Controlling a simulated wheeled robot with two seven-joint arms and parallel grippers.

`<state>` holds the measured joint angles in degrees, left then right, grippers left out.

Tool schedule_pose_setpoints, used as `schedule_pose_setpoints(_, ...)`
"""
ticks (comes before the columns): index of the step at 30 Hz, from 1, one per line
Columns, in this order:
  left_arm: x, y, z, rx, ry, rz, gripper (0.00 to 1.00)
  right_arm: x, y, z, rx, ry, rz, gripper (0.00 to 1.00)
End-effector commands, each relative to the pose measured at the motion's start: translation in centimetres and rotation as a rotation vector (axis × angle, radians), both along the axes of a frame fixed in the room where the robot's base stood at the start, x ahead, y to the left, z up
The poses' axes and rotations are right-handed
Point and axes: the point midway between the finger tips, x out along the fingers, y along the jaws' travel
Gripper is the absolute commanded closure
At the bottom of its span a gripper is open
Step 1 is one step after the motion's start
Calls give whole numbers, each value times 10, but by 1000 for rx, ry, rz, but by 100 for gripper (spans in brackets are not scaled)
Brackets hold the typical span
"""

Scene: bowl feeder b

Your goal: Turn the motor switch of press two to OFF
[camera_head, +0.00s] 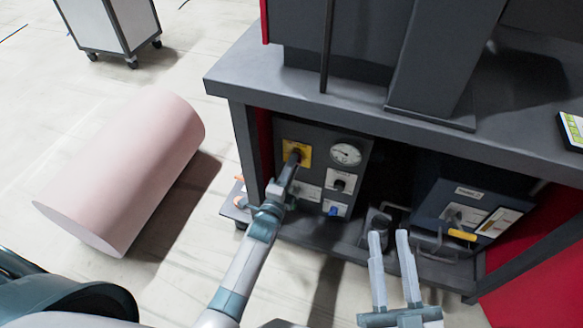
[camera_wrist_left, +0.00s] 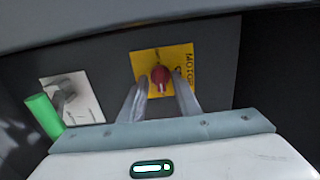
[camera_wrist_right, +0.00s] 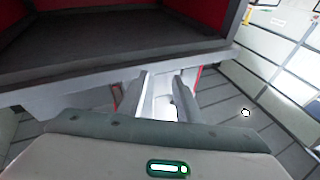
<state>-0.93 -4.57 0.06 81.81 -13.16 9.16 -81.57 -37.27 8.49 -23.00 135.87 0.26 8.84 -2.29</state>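In the head view the yellow plate (camera_head: 304,150) is at the upper left of a dark control panel (camera_head: 318,142) under the bench. My left gripper (camera_head: 294,164) reaches up to it. In the left wrist view its fingers (camera_wrist_left: 160,87) are apart, one on each side of the knob. I cannot tell whether they touch it. The switch position is not readable. My right gripper (camera_head: 391,237) is open and empty, below the bench; its fingers also show in the right wrist view (camera_wrist_right: 162,80).
The panel also has a gauge (camera_head: 346,153), a black knob (camera_head: 340,184) and a blue knob (camera_head: 335,210). A dark blue box with a yellow handle (camera_head: 462,235) is to the right. The bench top (camera_head: 400,128) overhangs the panel. A pink cylinder (camera_head: 125,170) lies on the floor at left.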

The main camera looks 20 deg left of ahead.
Motion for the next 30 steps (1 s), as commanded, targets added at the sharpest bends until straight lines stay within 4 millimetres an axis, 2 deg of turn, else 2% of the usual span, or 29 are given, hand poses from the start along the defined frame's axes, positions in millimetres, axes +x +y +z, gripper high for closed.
schedule_pose_setpoints(5,0,0,0,0,0,0,73,0,0,0,0,0,0,69)
schedule_pose_setpoints(8,0,0,0,0,-1,0,97,0,0,0,0,1,0,69)
schedule_pose_setpoints(9,0,0,0,0,0,0,100,0,0,0,0,1,0,69)
schedule_pose_setpoints(22,0,0,1,-37,1,0,100,2,0,-3,-7,27,3,69)
schedule_pose_setpoints(30,-1,0,1,-169,8,0,100,11,-3,-29,-58,168,1,69)
